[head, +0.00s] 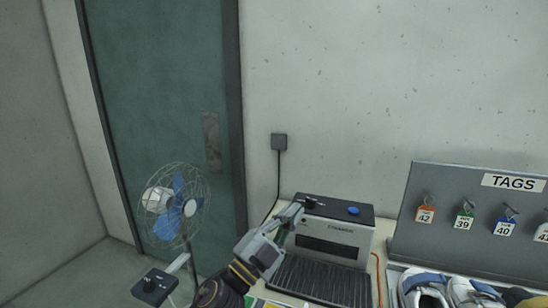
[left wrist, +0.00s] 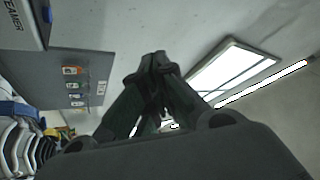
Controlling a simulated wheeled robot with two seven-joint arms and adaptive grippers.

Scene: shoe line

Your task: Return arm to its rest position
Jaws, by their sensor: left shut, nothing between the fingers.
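My left gripper (head: 292,215) is in the lower middle of the head view, in front of the left part of the grey steamer (head: 335,236). Its fingertips show close to the dark knob on the steamer's top; I cannot tell whether they touch it. In the left wrist view the gripper (left wrist: 157,62) has its fingers together, with nothing between them. That view looks up past the fingers to a ceiling light and window-like panel. My right gripper is not in view.
A tag board (head: 480,215) with several numbered tags stands right of the steamer. Shoes (head: 425,290) lie below it. A wire-caged fan (head: 178,207) stands at the left before a green door (head: 165,90). A black cable runs from a wall box (head: 279,142) behind the steamer.

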